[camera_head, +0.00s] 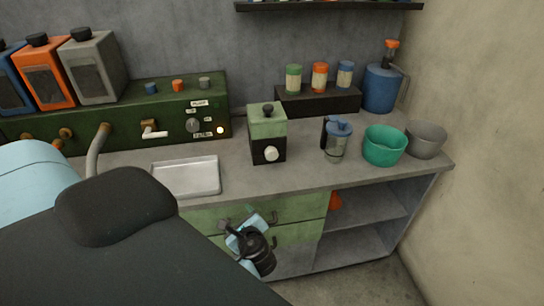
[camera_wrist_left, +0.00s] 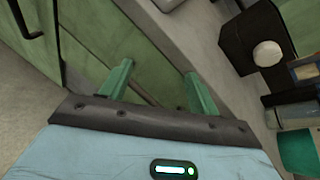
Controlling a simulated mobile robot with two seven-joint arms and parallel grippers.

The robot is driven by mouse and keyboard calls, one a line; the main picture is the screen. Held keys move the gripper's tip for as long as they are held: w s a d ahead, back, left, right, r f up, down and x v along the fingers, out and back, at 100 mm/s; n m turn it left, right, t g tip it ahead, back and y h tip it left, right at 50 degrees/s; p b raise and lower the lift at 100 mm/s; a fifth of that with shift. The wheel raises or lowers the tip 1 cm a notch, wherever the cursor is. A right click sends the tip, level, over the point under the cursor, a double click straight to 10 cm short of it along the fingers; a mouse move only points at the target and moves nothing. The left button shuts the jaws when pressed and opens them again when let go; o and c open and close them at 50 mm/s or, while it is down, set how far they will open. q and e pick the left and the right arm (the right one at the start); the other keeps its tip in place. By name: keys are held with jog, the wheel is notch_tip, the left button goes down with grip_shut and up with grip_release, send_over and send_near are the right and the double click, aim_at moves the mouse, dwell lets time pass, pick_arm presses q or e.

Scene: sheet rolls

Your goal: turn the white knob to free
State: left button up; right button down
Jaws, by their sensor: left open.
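The white knob (camera_head: 271,154) is a small round dial on the black lower front of a green-topped box (camera_head: 267,126) on the counter. In the left wrist view the knob (camera_wrist_left: 267,53) shows at the upper right, on the dark box face. Its markings are too small to read. My left gripper (camera_head: 250,240) is in front of the green drawers, below the counter top and apart from the knob. In the left wrist view its two green fingers (camera_wrist_left: 158,84) are spread with nothing between them. My right gripper is not in view.
A metal tray (camera_head: 187,178) lies left of the box, before a green machine (camera_head: 165,114) with a grey dial. A lidded jar (camera_head: 337,140), a teal bowl (camera_head: 384,146) and a grey bowl (camera_head: 426,139) stand to the right. Drawers with dark handles (camera_head: 290,209) are near my gripper.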

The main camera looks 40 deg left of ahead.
pick_arm(q)
jog(key=w+r+m, duration=0.1)
jog(key=w+m, duration=0.1)
jog(key=w+r+m+t+y, duration=0.1)
jog(key=w+m, duration=0.1)
jog(key=w, duration=0.1)
jog(key=w+r+m, duration=0.1)
jog(key=w+m, duration=0.1)
jog(key=shift+w+a+r+t+y, duration=0.2)
jog(key=shift+w+t+y, duration=0.1)
jog(key=shift+w+t, duration=0.1)
jog(key=m+t, duration=0.3)
jog(key=m, duration=0.6)
send_near(271, 152)
jog(key=w+f, duration=0.1)
jog(key=w+a+f, duration=0.1)
jog(key=shift+a+f+y, duration=0.3)
jog(key=shift+f, duration=0.05)
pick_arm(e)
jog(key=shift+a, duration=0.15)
pick_arm(q)
jog(key=shift+w, duration=0.1)
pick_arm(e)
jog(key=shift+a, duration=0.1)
